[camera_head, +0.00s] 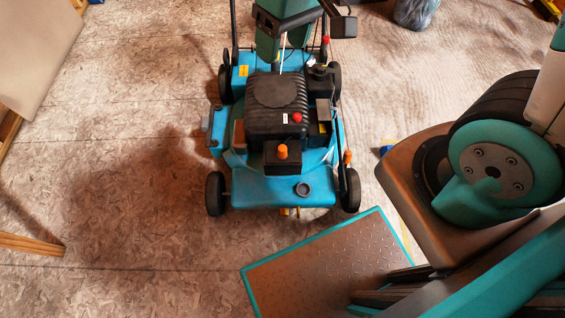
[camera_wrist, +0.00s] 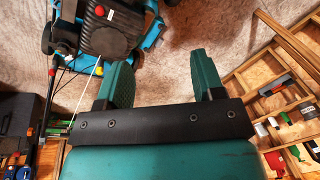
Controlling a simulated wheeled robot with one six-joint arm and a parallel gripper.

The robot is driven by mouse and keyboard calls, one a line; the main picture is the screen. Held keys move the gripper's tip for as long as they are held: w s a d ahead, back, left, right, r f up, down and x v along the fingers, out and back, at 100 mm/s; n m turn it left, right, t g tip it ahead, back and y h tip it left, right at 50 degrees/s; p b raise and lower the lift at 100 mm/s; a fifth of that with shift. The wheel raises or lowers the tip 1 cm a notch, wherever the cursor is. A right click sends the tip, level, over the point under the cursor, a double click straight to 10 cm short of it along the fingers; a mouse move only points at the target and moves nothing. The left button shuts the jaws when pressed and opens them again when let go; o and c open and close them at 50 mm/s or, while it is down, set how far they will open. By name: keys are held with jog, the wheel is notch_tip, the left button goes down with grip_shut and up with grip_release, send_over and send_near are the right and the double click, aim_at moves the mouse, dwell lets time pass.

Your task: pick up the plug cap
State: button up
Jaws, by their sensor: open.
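The blue mower (camera_head: 320,190) stands on the floor, its black engine (camera_head: 272,95) on top. An orange cap-like piece (camera_head: 282,151) sits upright on a dark block at the engine's near side; it looks like the plug cap, though I cannot be sure. A red knob (camera_head: 297,117) is on the engine cover, and shows in the wrist view (camera_wrist: 100,10) too. My gripper (camera_wrist: 163,78) is open, its two green fingers apart with nothing between them. In the head view my gripper (camera_head: 283,50) is over the mower's far end, apart from the orange piece.
A ribbed metal plate with a teal edge (camera_head: 320,265) lies in front of the mower. Thin handle rods (camera_wrist: 50,95) rise near the gripper. Wooden shelves with small items (camera_wrist: 285,115) stand at right in the wrist view. The floor left of the mower is clear.

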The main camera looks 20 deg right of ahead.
jog(key=m+h+b, duration=0.1)
jog(key=h+b, duration=0.1)
jog(key=b, duration=1.5)
send_over(282, 147)
notch_tip(282, 147, down, 29)
jog(key=shift+m, duration=0.3)
jog(key=f+b, duration=0.3)
jog(key=f, duration=0.3)
jog(key=f+b, duration=0.3)
jog(key=f, duration=0.3)
jog(key=shift+d, duration=0.2)
jog(key=f+b, duration=0.2)
jog(key=f, duration=0.1)
jog(key=f+b, duration=0.2)
jog(key=b, duration=0.1)
jog(key=shift+a+f, duration=0.2)
jog(key=shift+f, duration=0.2)
jog(key=shift+r, duration=0.1)
grip_shut()
